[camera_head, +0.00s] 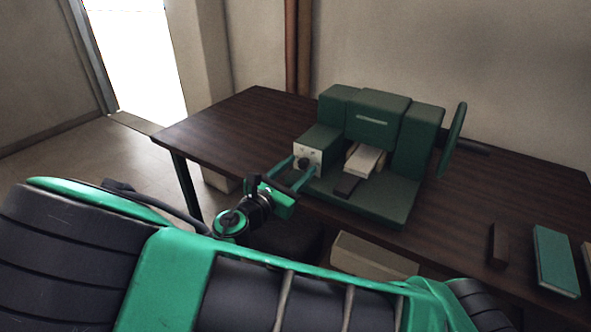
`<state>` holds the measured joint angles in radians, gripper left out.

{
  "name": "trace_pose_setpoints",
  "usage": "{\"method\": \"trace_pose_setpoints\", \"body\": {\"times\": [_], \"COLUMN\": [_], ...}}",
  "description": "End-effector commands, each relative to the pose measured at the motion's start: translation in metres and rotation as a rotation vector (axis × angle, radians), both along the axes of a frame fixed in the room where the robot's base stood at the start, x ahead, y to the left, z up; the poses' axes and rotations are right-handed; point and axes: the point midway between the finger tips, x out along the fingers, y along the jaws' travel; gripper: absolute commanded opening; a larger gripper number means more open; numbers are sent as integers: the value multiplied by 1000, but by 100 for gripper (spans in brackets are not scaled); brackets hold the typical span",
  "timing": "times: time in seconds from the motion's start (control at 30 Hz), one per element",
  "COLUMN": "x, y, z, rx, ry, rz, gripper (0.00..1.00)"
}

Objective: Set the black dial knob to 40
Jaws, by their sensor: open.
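The black dial knob (303,164) sits on a small white dial plate (314,152) at the left front of a dark green machine (380,113). The scale marks on the plate are too small to read, so I cannot tell the knob's setting. My gripper (292,171) is open, with its two green fingers pointing toward the plate. One finger is at the knob's left and the other at its lower right. I cannot tell whether either finger touches the knob.
The machine stands on a dark wooden table (230,122). A white block (364,160) and a dark brown piece (347,186) lie on its bed. A round green wheel (453,138) juts out at its right. A brown block (498,245) and a teal book-like item (555,260) lie at the right.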

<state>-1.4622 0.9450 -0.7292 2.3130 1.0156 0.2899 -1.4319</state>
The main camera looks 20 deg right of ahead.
Motion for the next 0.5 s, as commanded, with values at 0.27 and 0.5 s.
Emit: {"method": "trace_pose_setpoints", "body": {"times": [0.27, 0.5], "x": [0, 0], "y": [0, 1], "z": [0, 0], "rx": [0, 9], "ry": [0, -11], "rz": [0, 1], "gripper": [2, 2]}}
